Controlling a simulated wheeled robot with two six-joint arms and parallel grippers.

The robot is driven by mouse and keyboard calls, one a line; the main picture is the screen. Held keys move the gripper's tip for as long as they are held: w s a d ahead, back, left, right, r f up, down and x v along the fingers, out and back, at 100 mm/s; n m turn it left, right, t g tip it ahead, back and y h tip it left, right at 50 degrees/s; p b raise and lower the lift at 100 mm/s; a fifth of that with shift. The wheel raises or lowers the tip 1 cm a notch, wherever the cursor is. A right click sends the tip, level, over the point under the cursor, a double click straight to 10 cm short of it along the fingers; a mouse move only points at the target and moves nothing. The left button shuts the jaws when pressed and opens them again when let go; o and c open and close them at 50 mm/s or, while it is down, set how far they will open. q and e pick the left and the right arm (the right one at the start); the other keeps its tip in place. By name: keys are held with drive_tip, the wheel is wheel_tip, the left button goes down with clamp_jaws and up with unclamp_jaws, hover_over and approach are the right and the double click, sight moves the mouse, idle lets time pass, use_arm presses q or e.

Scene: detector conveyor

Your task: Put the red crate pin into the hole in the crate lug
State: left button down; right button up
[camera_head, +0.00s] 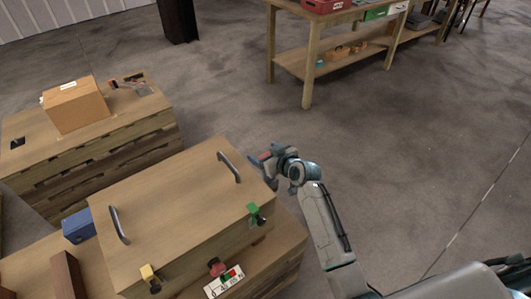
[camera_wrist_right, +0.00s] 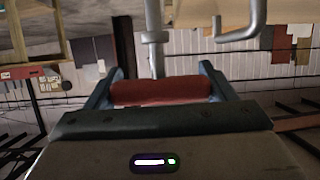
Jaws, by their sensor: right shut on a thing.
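My right gripper (camera_head: 265,157) is shut on the red crate pin (camera_head: 264,156), beyond the far right corner of the wooden crate (camera_head: 180,208). In the right wrist view the pin's red grip (camera_wrist_right: 160,90) lies crosswise between the two blue-grey fingers. A grey metal shaft (camera_wrist_right: 154,40) stands at the grip; a bent grey rod (camera_wrist_right: 243,30) shows to its right, and I cannot tell what it belongs to. Yellow (camera_head: 148,273), red (camera_head: 217,266) and green (camera_head: 254,210) fittings sit along the crate's near side. I cannot make out a lug hole. My left gripper is not in view.
The crate has two dark handles (camera_head: 229,167) (camera_head: 118,225) on top and stands on a wooden base with a label (camera_head: 223,283). A blue box (camera_head: 79,226) is left of it. A cardboard box (camera_head: 75,106) stands on another crate. Open floor (camera_head: 430,150) lies right.

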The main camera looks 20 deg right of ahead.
drive_tip(key=shift+f+b, duration=1.3)
drive_tip(key=shift+f, duration=0.45)
drive_tip(key=o, duration=1)
drive_tip(key=shift+o, duration=0.2)
drive_tip(key=b+v, duration=0.2)
drive_tip(key=v, duration=0.8)
drive_tip(key=shift+s+r, duration=0.25)
drive_tip(key=shift+s, duration=0.1)
drive_tip(key=shift+d, duration=0.15)
